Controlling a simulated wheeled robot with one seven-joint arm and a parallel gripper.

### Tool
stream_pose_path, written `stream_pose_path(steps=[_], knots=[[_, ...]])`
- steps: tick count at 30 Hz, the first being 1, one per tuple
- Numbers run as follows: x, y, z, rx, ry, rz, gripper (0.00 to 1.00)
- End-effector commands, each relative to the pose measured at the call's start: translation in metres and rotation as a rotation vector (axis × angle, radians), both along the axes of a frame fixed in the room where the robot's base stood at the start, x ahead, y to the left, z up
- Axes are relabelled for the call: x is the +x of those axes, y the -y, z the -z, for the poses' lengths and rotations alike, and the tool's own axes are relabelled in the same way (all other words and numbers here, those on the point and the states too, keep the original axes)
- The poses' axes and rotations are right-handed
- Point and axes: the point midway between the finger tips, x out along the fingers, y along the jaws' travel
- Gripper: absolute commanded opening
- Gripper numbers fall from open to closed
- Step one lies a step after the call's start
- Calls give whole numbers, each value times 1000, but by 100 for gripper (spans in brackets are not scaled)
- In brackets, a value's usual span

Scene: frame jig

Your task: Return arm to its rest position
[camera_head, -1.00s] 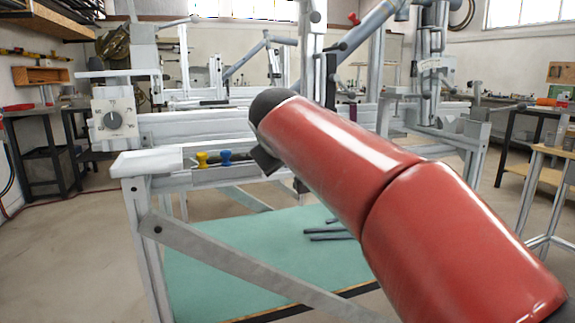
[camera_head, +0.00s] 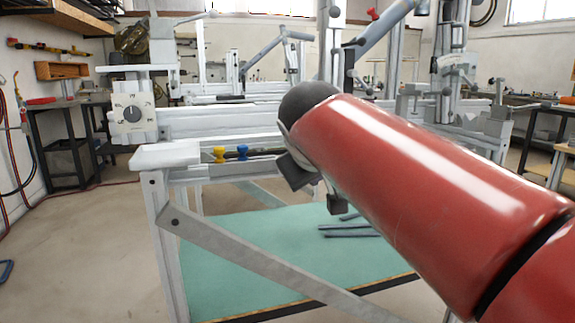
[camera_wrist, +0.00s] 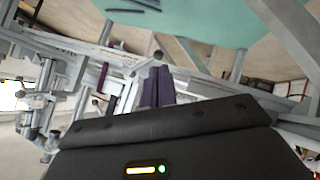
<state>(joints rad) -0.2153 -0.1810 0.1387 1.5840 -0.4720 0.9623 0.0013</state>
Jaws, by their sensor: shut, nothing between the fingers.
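My arm crosses the right half of the head view as red links with a dark joint cap at the upper left end. Below the cap, dark wrist parts show, and the fingers cannot be made out there. In the wrist view, my gripper (camera_wrist: 158,78) shows as two dark purplish fingers standing side by side and touching, with nothing between them. The gripper's black body fills the bottom of that view. The grey frame jig (camera_head: 225,118) stands behind my arm in the head view; the wrist view shows grey frame bars beyond the fingers, tilted.
A green mat or panel (camera_head: 240,250) lies low under the jig, with several dark bars (camera_head: 350,230) on it. A yellow knob (camera_head: 219,153) and a blue knob (camera_head: 242,153) sit on the front rail. A dial box (camera_head: 133,113) is at left. Open floor (camera_head: 85,245) lies at left.

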Motion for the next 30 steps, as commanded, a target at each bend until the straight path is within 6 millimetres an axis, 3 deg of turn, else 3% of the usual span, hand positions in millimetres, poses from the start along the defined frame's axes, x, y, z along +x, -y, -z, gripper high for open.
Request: stream_pose_path(steps=[1, 6, 12, 15, 20, 30], knots=[[-22, 17, 17, 25, -36, 32, 0], [-102, 64, 100, 165, -178, 148, 0], [-185, 87, 191, 342, -303, 271, 0], [-210, 90, 220, 403, -338, 309, 0], [-226, 90, 239, 444, -362, 334, 0], [-226, 90, 240, 444, -363, 334, 0]])
